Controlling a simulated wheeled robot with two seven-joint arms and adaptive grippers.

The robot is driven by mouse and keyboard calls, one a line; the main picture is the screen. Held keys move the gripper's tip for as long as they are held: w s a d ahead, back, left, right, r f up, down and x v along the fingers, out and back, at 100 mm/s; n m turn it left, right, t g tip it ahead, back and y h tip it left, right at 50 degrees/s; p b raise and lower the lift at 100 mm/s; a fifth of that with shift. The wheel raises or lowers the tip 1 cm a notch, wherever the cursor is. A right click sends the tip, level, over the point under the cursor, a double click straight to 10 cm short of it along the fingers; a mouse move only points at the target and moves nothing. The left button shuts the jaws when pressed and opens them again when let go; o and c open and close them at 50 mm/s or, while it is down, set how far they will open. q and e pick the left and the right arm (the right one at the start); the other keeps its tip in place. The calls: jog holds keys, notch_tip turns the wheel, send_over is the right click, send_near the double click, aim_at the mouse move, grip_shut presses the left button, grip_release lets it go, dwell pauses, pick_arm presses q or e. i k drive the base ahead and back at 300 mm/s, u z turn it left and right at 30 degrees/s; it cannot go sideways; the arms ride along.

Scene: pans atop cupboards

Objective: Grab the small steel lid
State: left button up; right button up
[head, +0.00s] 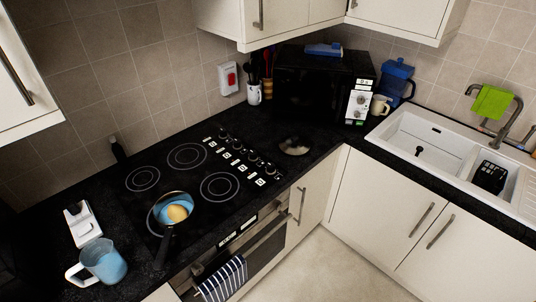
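A small round, shiny, greyish disc that looks like the steel lid (295,146) lies on the black worktop, right of the hob and in front of the microwave. It is small and dim, so its knob or handle cannot be made out clearly. Nothing covers it. Neither of my grippers shows in the head view.
A pan (161,224) with yellowish contents sits on the black hob (182,182). A blue-filled jug (103,263) and a white device (82,224) stand at left. The microwave (312,86) is behind the lid; the white sink (425,143) is right. Overhead cupboards (285,17) overhang the worktop.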

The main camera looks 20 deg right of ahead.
aim_at(293, 144)
jog(key=u, duration=0.1)
jog(key=k, duration=0.45)
jog(key=z, duration=0.55)
jog(key=i, duration=1.6)
jog(key=u, duration=0.6)
